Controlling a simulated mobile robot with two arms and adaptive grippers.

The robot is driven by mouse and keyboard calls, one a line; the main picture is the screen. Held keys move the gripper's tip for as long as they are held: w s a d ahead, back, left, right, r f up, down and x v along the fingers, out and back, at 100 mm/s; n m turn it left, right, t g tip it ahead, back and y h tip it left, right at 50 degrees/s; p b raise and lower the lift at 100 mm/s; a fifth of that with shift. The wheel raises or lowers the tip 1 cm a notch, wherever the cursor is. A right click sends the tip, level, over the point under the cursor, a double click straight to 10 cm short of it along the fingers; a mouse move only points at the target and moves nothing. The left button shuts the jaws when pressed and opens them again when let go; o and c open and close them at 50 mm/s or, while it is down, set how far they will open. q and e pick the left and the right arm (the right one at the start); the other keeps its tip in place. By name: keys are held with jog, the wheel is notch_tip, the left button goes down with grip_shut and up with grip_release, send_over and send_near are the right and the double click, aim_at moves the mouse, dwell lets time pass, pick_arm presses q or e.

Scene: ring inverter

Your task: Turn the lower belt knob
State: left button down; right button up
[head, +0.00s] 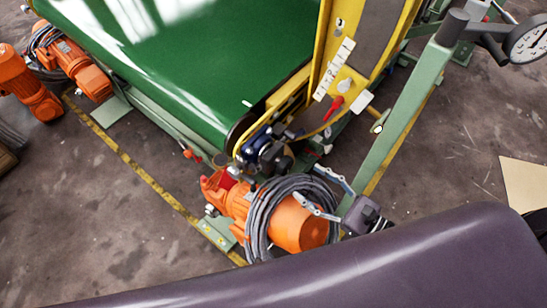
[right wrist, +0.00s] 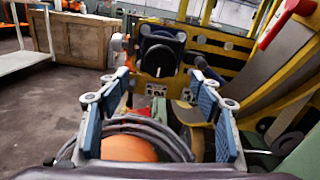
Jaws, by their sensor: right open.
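A round black knob (right wrist: 160,58) with a raised grip bar faces me on the yellow frame in the right wrist view. In the head view, a dark knob assembly (head: 272,154) sits at the lower end of the belt frame, just beyond the orange motor. My right gripper (head: 306,182) is open and empty, above the motor and its coiled cable, with its fingers pointing toward the knob. In the right wrist view the knob lies between and beyond the two blue-padded fingers (right wrist: 160,90), apart from them. My left gripper is not in view.
The orange motor (head: 300,226) with grey coiled cable (head: 262,212) lies directly under the gripper. The green belt (head: 190,55) and yellow frame (head: 335,55) stand beyond. A green post (head: 400,115) rises right. A wooden crate (right wrist: 83,42) stands far left.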

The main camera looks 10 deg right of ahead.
aim_at(288, 168)
jog(key=p+x, duration=0.1)
jog(key=x, duration=0.5)
jog(key=shift+w+a+r+p, duration=0.1)
jog(key=shift+w+r+p, duration=0.1)
jog(key=shift+p, duration=0.15)
jog(key=shift+w+a+f, duration=0.1)
jog(key=shift+w+a, duration=0.1)
jog(key=shift+w, duration=0.05)
jog(key=shift+w+a, duration=0.15)
jog(key=c, duration=1.2)
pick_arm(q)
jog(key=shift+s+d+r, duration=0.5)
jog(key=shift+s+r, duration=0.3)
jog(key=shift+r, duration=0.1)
pick_arm(e)
jog(key=shift+o, duration=0.2)
